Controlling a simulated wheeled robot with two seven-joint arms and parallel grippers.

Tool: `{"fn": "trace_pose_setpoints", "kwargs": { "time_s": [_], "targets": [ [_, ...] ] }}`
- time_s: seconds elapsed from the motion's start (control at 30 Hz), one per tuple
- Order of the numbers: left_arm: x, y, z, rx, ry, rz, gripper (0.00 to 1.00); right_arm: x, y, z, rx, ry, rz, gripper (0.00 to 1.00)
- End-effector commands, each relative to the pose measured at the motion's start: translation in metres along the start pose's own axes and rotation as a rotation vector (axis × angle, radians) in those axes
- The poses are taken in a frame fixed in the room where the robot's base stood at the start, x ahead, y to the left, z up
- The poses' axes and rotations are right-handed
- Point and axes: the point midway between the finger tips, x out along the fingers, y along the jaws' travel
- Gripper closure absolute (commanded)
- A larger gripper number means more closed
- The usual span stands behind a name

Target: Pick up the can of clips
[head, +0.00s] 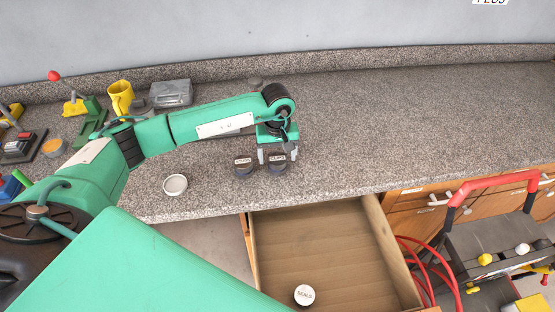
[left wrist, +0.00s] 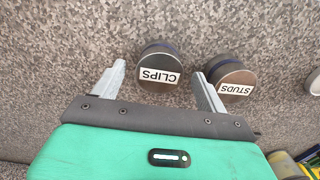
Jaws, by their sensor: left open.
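The can of clips (left wrist: 158,66) is a short, dark round can with a white CLIPS label. It stands on the speckled counter and also shows in the head view (head: 277,167). My left gripper (head: 278,157) is open above the counter. In the left wrist view, its two fingers (left wrist: 161,70) lie to either side of the can, with the can around and just beyond their tips. I cannot tell whether either finger touches it. A similar can labelled STUDS (left wrist: 232,80) stands close beside it, near the other finger; it also shows in the head view (head: 243,168). My right gripper is not in view.
An open drawer (head: 325,240) below the counter holds a can labelled SEALS (head: 305,295). A small white bowl (head: 175,185) stands near the counter's front edge. The counter's right side is clear.

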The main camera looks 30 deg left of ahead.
Motion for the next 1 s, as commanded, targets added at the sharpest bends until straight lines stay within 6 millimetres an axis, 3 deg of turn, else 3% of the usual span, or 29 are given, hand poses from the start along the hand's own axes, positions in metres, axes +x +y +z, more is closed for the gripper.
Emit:
{"fn": "trace_pose_setpoints", "kwargs": {
  "time_s": [0.2, 0.43, 0.7, 1.0],
  "targets": [
    [0.021, 0.0, 0.0, 0.0, -0.001, -0.001, 0.24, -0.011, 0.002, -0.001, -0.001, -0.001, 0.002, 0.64],
    [0.024, 0.001, 0.0, 0.0, 0.001, 0.001, 0.24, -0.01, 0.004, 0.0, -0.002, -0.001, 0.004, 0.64],
    [0.023, 0.0, 0.0, 0.0, 0.0, 0.001, 0.75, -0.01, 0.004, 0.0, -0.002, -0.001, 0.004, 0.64],
    [0.021, 0.001, -0.001, 0.0, 0.001, 0.001, 0.76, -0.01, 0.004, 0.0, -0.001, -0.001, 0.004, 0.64]
  ]
}}
